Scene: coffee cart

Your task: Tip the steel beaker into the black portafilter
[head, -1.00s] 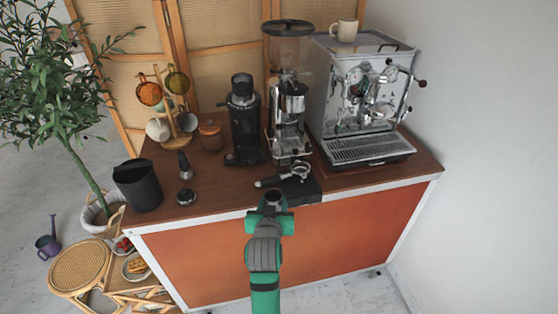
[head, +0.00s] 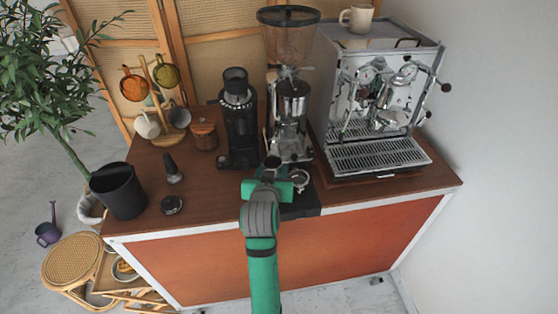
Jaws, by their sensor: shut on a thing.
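My gripper (head: 269,174) reaches over the front edge of the counter, shut on the small steel beaker (head: 271,162). Only the beaker's dark round mouth and a little of its side show above the green jaws. The portafilter (head: 299,180) lies on the black mat, its round metal basket just right of my gripper. Its handle is hidden behind my gripper. The beaker is left of the basket in the picture. I cannot tell its exact height above the mat or whether anything is inside it.
The black mat (head: 302,209) sits at the counter's (head: 225,199) front edge. Behind are a black grinder (head: 240,130), a taller steel grinder (head: 291,110) and the espresso machine (head: 375,100). A tamper (head: 173,170), a round tool (head: 171,205) and a black bin (head: 118,190) stand left.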

